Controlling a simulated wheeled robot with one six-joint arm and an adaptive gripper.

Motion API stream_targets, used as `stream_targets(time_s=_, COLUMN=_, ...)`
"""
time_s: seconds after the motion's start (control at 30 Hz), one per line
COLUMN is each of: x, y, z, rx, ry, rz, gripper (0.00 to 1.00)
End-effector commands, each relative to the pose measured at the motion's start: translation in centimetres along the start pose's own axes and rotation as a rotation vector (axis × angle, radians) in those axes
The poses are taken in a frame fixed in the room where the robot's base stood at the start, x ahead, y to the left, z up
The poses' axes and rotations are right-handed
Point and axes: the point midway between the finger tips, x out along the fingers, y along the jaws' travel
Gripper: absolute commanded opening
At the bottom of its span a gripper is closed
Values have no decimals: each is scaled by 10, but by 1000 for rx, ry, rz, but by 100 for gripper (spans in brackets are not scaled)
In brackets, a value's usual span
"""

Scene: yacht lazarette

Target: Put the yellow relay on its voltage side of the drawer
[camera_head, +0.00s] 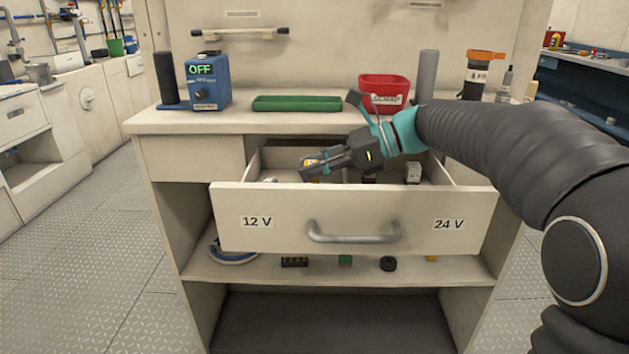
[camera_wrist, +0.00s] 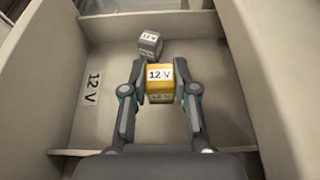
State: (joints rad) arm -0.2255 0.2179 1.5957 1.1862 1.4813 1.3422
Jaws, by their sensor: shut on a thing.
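My gripper (camera_head: 310,170) is shut on the yellow relay (camera_wrist: 159,88), which reads "12 V" in the wrist view. It holds the relay inside the open drawer (camera_head: 287,228), on the left, above or at the floor of the compartment; I cannot tell whether the relay touches it. A "12 V" label (camera_wrist: 92,88) is on that compartment's floor. A grey relay (camera_wrist: 150,44), also marked "12 V", stands just beyond the yellow one. In the head view the drawer front reads "12 V" (camera_head: 257,222) at left and "24 V" (camera_head: 448,225) at right.
A light-coloured small block (camera_head: 412,172) sits in the drawer's right part. The bench top holds a blue "OFF" device (camera_head: 208,83), a green tray (camera_head: 297,104) and a red bin (camera_head: 384,88). Small parts lie on the shelf below. Compartment walls (camera_wrist: 246,75) flank my gripper.

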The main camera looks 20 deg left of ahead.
Motion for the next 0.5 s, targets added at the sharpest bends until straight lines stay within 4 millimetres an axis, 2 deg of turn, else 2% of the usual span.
stream_targets(time_s=0.1, x=7, y=0, z=-18, rx=4, ry=0, rz=0, gripper=0)
stream_targets(time_s=0.2, x=11, y=0, z=-26, rx=2, ry=0, rz=0, gripper=0)
stream_targets(time_s=0.5, x=11, y=0, z=-27, rx=1, ry=0, rz=0, gripper=0)
